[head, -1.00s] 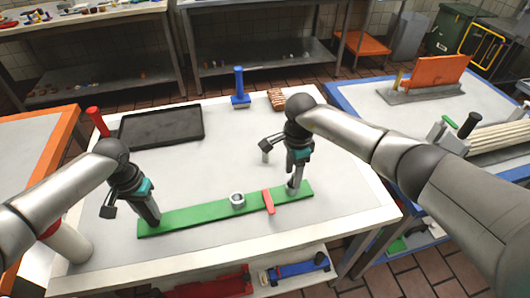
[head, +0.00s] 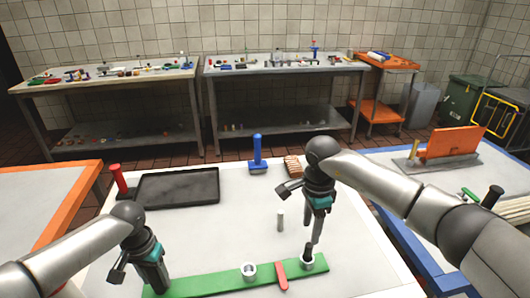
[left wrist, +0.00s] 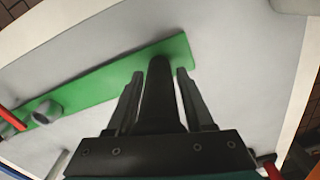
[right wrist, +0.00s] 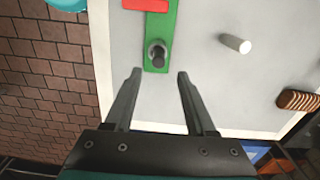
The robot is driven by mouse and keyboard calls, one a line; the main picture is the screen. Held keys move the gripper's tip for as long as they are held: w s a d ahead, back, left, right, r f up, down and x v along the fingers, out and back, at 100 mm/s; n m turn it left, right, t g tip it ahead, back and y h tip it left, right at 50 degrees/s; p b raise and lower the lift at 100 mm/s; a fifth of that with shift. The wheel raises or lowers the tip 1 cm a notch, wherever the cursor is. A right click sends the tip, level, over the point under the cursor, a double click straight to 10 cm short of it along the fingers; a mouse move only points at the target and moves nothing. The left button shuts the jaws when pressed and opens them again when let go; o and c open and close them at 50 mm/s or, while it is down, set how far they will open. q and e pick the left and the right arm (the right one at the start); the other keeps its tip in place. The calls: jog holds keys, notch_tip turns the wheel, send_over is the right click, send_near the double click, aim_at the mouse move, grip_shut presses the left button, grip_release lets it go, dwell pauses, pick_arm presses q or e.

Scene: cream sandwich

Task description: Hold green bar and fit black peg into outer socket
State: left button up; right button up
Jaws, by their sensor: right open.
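The green bar (head: 205,281) lies on the white table and also shows in the left wrist view (left wrist: 100,85). A dark post (left wrist: 160,85) stands at its left end, between the spread fingers of my left gripper (left wrist: 160,74), with gaps on both sides. The outer socket (head: 307,263), a grey ring, is at the bar's right end. The black peg (right wrist: 158,58) stands inside that ring. My right gripper (right wrist: 160,72) is open and empty, above the peg. A second grey ring (head: 249,270) and a red strip (head: 281,275) are further along the bar.
A grey cylinder (head: 280,222) stands upright behind the bar. Behind it are a black tray (head: 177,187), a red-handled tool (head: 117,180), a blue-handled tool (head: 258,158) and a brown ribbed block (head: 293,166). The table between tray and bar is mostly clear.

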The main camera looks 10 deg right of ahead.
pick_arm(q)
jog(key=o, duration=0.3)
jog(key=shift+o, duration=0.2)
jog(key=shift+r, duration=0.1)
pick_arm(e)
jog(key=shift+r, duration=0.1)
pick_arm(q)
notch_tip(320, 180, up, 9)
jog(key=p, duration=0.9)
jog(key=shift+p, duration=0.4)
pick_arm(e)
notch_tip(320, 180, up, 10)
jog(key=shift+f, duration=0.25)
pick_arm(q)
jog(key=o, duration=0.4)
jog(key=shift+c, duration=0.2)
